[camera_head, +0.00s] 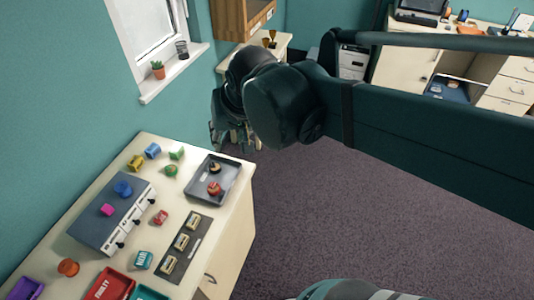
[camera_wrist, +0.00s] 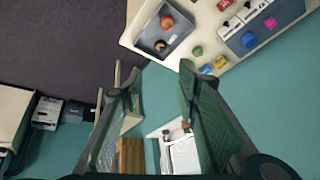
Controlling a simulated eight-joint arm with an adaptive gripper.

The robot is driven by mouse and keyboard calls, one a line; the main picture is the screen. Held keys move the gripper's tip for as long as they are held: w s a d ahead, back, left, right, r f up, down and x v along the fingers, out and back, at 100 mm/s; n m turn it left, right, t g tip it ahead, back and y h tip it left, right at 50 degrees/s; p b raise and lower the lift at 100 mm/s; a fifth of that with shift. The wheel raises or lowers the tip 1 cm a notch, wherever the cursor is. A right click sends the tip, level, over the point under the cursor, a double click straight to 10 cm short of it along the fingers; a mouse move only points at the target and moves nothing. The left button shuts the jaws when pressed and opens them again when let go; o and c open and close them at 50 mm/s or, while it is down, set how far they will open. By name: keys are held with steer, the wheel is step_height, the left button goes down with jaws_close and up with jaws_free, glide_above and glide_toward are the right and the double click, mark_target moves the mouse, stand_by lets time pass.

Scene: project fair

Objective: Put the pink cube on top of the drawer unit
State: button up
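The pink cube (camera_head: 107,210) rests on the grey-blue top of the drawer unit (camera_head: 98,233), beside a blue object (camera_head: 123,188). The drawer unit is a low box with a pale front and dark knobs, standing on the cream table. In the wrist view the pink cube (camera_wrist: 270,23) also shows on the drawer unit (camera_wrist: 290,14), at the upper right. My gripper (camera_head: 236,138) hangs beyond the table's far right corner, well away from the cube. In the wrist view my gripper (camera_wrist: 160,76) has its fingers spread with nothing between them.
A grey tray (camera_head: 229,184) with two small items is on the table's right side. Yellow, blue and green pieces (camera_head: 175,153) lie behind the drawer unit. Red and teal bins (camera_head: 107,284) stand at the front. A windowsill (camera_head: 172,73) holds a potted plant. Open floor lies right.

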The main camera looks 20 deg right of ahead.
steer(key=s+d+f+n+t, duration=0.1)
steer(key=s+d+f+n, duration=0.1)
steer(key=s+d, duration=0.5)
steer(key=shift+s+d+f+t+h, duration=0.25)
steer(key=shift+s+f+t+h, duration=0.05)
steer(key=shift+s+f+h, duration=0.1)
stand_by(1.6)
